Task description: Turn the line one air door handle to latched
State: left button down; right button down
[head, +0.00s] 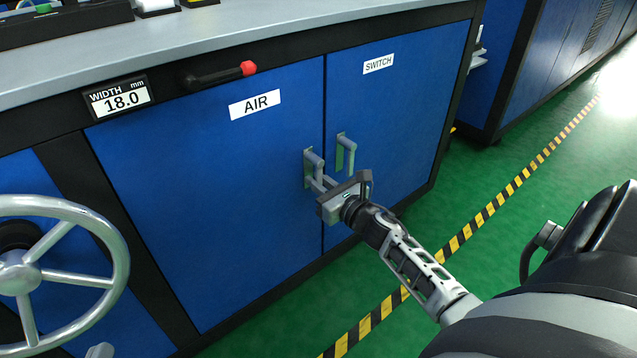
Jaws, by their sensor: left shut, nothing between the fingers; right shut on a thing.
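The blue air door (220,190) bears the white AIR label (254,104) and is closed flush in the cabinet front. Its grey handle (314,160) sits on a small plate near the door's right edge. My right gripper (326,184) is shut on this handle's lower part, and its fingers partly hide it, so the lever's exact angle is hard to read. My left gripper (100,351) shows only as a small grey piece at the bottom left edge, apart from the handle; it is shut and empty.
The switch door (390,130), with a similar grey handle (346,150), is just right. A spoked handwheel (62,270) stands at left. Above are a width display (118,97) reading 18.0 and a black red-tipped lever (218,75). Green floor (480,250) with striped tape lies right.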

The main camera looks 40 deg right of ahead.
pick_arm(q)
jog(key=shift+r, duration=0.1)
pick_arm(e)
jog(key=shift+d, duration=0.1)
pick_arm(q)
jog(key=shift+w, duration=0.1)
pick_arm(e)
jog(key=c, duration=1.4)
grip_release()
jog(key=shift+s, duration=0.35)
pick_arm(q)
jog(key=shift+a+f+m+g+y+p, duration=0.35)
jog(key=shift+f+m+p, duration=0.2)
jog(key=shift+p, duration=0.6)
pick_arm(e)
jog(key=s, duration=1.5)
jog(key=shift+s, duration=0.1)
